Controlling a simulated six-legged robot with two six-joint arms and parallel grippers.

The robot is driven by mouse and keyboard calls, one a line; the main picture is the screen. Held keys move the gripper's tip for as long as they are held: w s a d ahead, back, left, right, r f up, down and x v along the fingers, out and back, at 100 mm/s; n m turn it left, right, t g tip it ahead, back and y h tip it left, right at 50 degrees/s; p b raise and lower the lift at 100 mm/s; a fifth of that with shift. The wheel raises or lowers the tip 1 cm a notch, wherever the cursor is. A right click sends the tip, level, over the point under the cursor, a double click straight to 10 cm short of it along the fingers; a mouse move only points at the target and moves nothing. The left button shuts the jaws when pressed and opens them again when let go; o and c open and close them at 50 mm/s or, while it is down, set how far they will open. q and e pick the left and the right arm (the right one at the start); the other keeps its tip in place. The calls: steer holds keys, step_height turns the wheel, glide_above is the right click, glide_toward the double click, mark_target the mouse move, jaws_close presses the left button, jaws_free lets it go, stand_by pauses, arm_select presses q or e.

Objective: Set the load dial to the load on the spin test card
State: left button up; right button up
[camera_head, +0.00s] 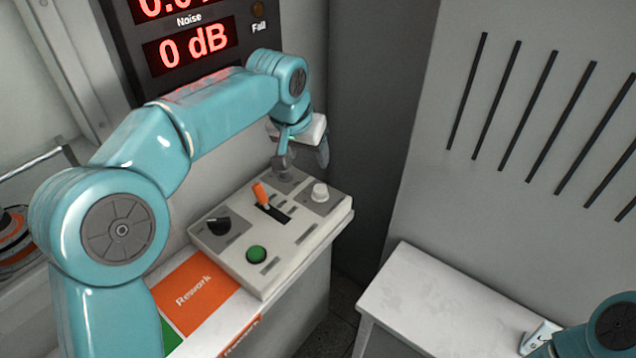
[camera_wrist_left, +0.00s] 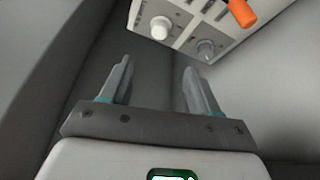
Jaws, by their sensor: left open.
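The control box (camera_head: 290,235) sits on the bench ledge. It carries a black knob (camera_head: 217,225), a green button (camera_head: 256,254), an orange lever (camera_head: 261,194) and a white knob (camera_head: 320,191). A grey knob (camera_wrist_left: 205,49) shows near the white knob (camera_wrist_left: 160,27) in the left wrist view. I cannot read which one is the load dial. My left gripper (camera_head: 303,158) is above the box's far end, open and empty. Its spread fingers (camera_wrist_left: 158,72) also show in the wrist view, apart from the knobs. No spin test card can be made out.
A red-lit display (camera_head: 190,45) reading 0 dB noise stands behind my left arm. An orange Rework area (camera_head: 195,288) lies in front of the box. A pale table (camera_head: 430,300) is at the right, before a slotted panel (camera_head: 520,190). A dark gap separates bench and table.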

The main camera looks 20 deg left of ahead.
mark_target(320, 188)
arm_select(q)
steer(key=b+x, duration=0.1)
steer(key=x, duration=1.2)
steer(key=shift+d+f, duration=0.1)
steer(key=shift+f, duration=0.3)
steer(key=shift+w+f+b, duration=0.2)
steer(key=shift+f+b, duration=0.1)
steer(key=shift+f, duration=0.1)
steer(key=c, duration=1)
